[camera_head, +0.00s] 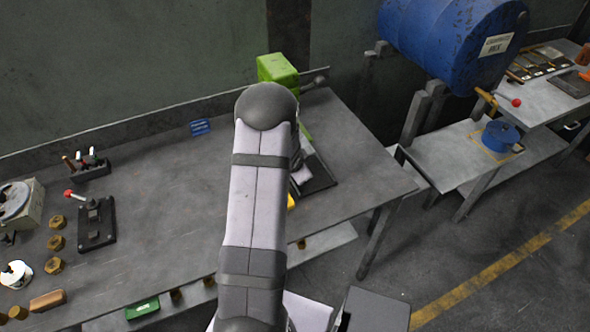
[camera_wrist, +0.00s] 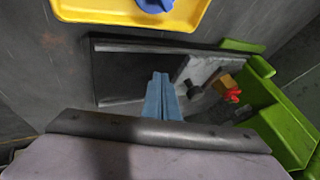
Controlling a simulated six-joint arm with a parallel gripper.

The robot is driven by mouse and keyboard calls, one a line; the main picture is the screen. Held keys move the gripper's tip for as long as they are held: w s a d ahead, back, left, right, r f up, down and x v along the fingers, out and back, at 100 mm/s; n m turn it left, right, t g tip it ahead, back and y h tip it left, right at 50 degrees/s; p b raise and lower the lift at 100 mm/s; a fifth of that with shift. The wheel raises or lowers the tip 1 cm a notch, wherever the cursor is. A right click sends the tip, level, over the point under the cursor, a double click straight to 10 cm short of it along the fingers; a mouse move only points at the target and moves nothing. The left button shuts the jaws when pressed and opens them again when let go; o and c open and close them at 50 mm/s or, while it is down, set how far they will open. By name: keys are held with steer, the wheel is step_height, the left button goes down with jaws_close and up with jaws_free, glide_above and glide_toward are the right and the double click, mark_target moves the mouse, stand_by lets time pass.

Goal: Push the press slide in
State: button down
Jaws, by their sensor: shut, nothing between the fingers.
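The press has a green frame (camera_head: 278,72) at the back of the workbench, and my arm hides much of it in the head view. In the wrist view its green body (camera_wrist: 275,115) is at the right. A dark base plate (camera_wrist: 125,75) with a raised rim lies beside it. A pale grey block (camera_wrist: 195,70), seemingly the slide, stands on the plate's right part, with a dark knob and a yellow and red piece near it. My gripper (camera_wrist: 160,76) has its blue fingers together, empty, over the plate just left of the pale block. I cannot tell whether they touch it.
A yellow tray (camera_wrist: 130,10) with a blue item lies beside the plate in the wrist view. On the bench's left are a lever switch (camera_head: 95,222), a tool holder (camera_head: 86,163) and several brass nuts. The bench's middle left is clear.

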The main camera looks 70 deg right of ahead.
steer(key=p+v, duration=0.1)
steer(key=v, duration=0.9)
